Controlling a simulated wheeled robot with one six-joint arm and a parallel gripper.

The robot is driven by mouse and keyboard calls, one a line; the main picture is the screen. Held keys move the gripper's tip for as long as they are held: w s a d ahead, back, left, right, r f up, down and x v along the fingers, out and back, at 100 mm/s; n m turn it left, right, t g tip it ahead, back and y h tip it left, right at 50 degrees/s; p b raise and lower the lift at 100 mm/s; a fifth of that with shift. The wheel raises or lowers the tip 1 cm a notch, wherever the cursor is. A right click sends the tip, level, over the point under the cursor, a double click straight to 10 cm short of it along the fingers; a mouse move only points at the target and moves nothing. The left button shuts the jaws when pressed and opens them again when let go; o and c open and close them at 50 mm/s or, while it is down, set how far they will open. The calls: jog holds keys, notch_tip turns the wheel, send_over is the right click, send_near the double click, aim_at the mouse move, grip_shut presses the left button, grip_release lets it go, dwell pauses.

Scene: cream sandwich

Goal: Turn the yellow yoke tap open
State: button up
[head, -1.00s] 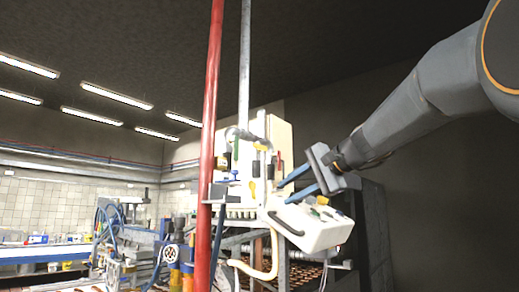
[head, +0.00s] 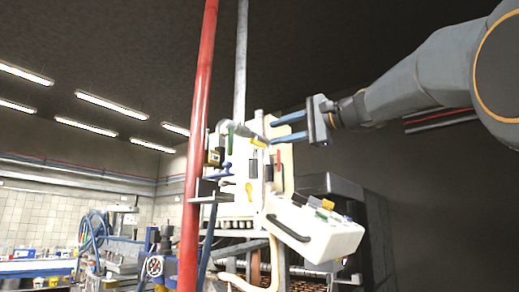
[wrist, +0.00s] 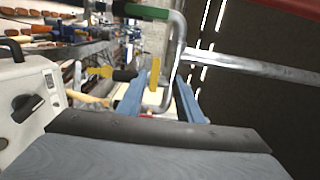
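A small yellow tap handle (head: 259,141) sits at the upper part of the cream machine, by a bent metal pipe. It also shows in the wrist view (wrist: 154,73) as an upright yellow bar beside the pipe. My gripper (head: 271,133) is open, its two blue fingers pointing left with the tips close to this handle. In the wrist view the yellow bar appears between the fingers (wrist: 160,84); I cannot tell whether they touch it. A second yellow handle (head: 249,188) is lower on the machine's front.
A red vertical pole (head: 197,130) stands left of the machine. A cream control box (head: 315,228) with a black handle juts out below my gripper. The metal pipe (wrist: 173,60) with a green sleeve (wrist: 147,12) crosses close ahead of the fingers. Open air lies above right.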

aim_at(255, 142)
jog(key=p+x, duration=0.1)
jog(key=x, duration=0.4)
jog(key=f+p+x, duration=0.1)
jog(key=x, duration=0.2)
jog(key=shift+p, duration=0.35)
grip_shut()
